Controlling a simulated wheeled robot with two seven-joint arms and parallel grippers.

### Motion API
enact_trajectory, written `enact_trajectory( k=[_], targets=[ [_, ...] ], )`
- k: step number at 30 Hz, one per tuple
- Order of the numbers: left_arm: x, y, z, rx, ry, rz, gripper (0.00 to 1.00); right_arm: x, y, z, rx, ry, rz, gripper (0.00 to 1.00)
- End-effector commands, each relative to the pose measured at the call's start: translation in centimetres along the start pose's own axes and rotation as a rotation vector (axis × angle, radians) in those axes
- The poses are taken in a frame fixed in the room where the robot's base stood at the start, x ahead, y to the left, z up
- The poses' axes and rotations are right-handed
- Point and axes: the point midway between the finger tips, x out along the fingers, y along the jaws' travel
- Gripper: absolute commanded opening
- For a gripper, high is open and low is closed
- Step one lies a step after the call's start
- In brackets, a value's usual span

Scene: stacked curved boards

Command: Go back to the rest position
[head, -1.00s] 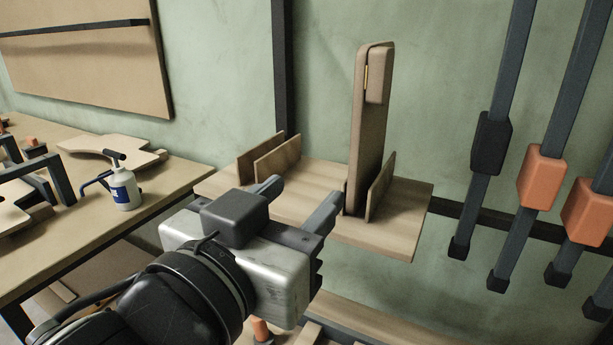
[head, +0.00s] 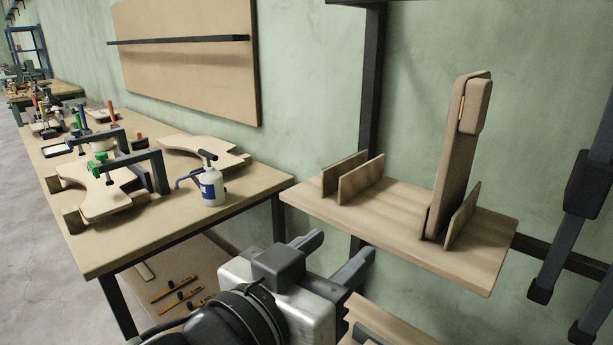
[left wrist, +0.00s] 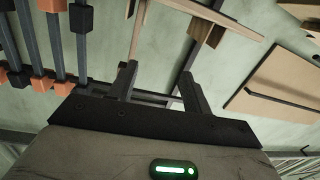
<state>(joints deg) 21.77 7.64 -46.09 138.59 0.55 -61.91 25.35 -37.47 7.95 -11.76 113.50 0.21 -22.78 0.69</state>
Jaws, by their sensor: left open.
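My left gripper (head: 333,256) is in the lower middle of the head view, open and empty, below and in front of the wooden wall shelf (head: 330,205). Its two fingers (left wrist: 159,82) stand apart in the left wrist view with nothing between them. A tall brown board (head: 457,150) with a folded-looking top stands in a slot at the shelf's right, leaning slightly. The gripper is apart from it. My right gripper is not in view.
A workbench (head: 95,240) at left carries curved boards (head: 95,193), dark clamps (head: 160,170) and a white-blue bottle (head: 211,188). Dark bars with clamp blocks (head: 585,187) hang at right. Grey floor (head: 30,280) is clear at far left.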

Motion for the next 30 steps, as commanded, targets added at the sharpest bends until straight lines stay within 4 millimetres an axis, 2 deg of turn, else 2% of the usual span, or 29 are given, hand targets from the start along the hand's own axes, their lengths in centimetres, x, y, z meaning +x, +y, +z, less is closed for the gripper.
enact_trajectory(
  k=[1, 2, 3, 7, 9, 11, 12, 15, 18, 22, 25, 30],
  targets=[
    [0.6, -2.1, 3.2, -0.046, -0.047, -0.047, 0.49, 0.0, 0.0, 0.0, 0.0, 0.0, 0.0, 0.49],
    [0.7, -3.3, 5.0, -0.065, -0.068, -0.075, 0.49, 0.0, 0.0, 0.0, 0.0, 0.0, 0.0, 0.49],
    [0.7, -5.0, 7.6, -0.089, -0.097, -0.115, 0.49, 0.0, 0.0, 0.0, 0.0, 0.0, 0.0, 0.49],
    [-1.1, -9.2, 16.5, -0.135, -0.2, -0.233, 0.49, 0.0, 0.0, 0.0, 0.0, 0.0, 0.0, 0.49],
    [-3.0, -10.8, 21.3, -0.147, -0.262, -0.29, 0.49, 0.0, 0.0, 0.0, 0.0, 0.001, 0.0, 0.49],
    [-5.1, -11.9, 25.2, -0.151, -0.317, -0.335, 0.49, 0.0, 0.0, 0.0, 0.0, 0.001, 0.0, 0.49],
    [-6.7, -12.4, 27.7, -0.151, -0.352, -0.362, 0.49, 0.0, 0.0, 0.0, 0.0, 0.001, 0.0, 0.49],
    [-10.7, -13.1, 32.9, -0.146, -0.436, -0.418, 0.49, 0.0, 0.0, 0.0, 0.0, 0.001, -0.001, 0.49],
    [-14.2, -13.2, 36.4, -0.135, -0.5, -0.455, 0.49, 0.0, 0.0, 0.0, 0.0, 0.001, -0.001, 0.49],
    [-17.1, -13.2, 38.9, -0.123, -0.549, -0.481, 0.49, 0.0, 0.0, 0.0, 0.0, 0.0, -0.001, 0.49],
    [-17.8, -13.2, 39.5, -0.119, -0.561, -0.487, 0.49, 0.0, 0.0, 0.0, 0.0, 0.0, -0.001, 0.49],
    [-17.8, -13.2, 39.5, -0.119, -0.561, -0.487, 0.49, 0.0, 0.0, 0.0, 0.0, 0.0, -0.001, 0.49]
  ],
)
